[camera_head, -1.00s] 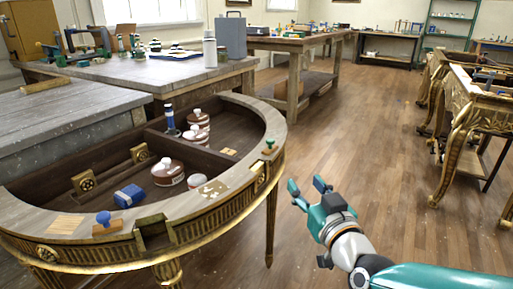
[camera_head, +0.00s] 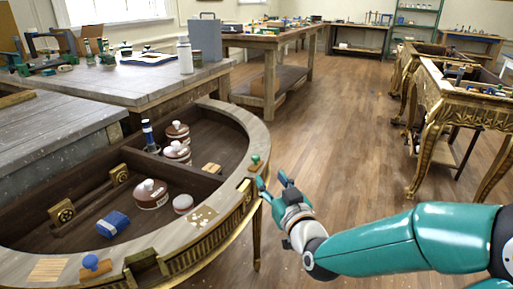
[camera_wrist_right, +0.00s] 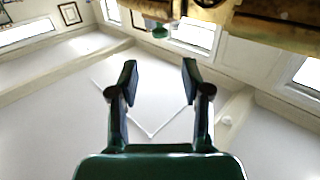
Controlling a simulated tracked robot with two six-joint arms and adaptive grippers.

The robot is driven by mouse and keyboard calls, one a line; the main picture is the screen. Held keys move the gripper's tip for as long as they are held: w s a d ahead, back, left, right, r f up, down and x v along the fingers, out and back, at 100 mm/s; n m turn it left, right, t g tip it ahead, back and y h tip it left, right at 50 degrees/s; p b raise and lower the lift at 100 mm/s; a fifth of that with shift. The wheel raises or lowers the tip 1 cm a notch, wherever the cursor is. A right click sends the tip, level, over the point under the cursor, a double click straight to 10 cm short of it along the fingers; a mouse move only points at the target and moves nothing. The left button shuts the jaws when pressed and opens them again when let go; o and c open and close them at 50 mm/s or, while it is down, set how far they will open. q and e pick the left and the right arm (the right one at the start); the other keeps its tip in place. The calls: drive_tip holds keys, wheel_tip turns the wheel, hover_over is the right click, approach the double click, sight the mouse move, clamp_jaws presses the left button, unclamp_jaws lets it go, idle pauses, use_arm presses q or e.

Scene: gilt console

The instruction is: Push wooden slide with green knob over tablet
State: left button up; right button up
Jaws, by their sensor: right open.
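The green knob (camera_head: 255,158) stands on its small wooden slide on the right rim of the half-round gilt console (camera_head: 262,135). In the right wrist view the green knob (camera_wrist_right: 160,32) shows near the top, beyond the fingertips and between their lines. A pale patterned inlay (camera_head: 203,216), which may be the tablet, lies farther along the rim toward the front, apart from the slide. My right gripper (camera_head: 273,181) is open and empty, just outside the rim beside the knob and apart from it. My left gripper is not in view.
A second slide with a blue knob (camera_head: 92,262) is on the front rim beside a plain wooden inlay (camera_head: 47,270). Open floor (camera_head: 350,140) lies to the right.

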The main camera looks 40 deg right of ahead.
sight(257, 159)
drive_tip(key=p+x, duration=0.6)
drive_tip(key=x, duration=0.3)
drive_tip(key=shift+x, duration=0.85)
clamp_jaws()
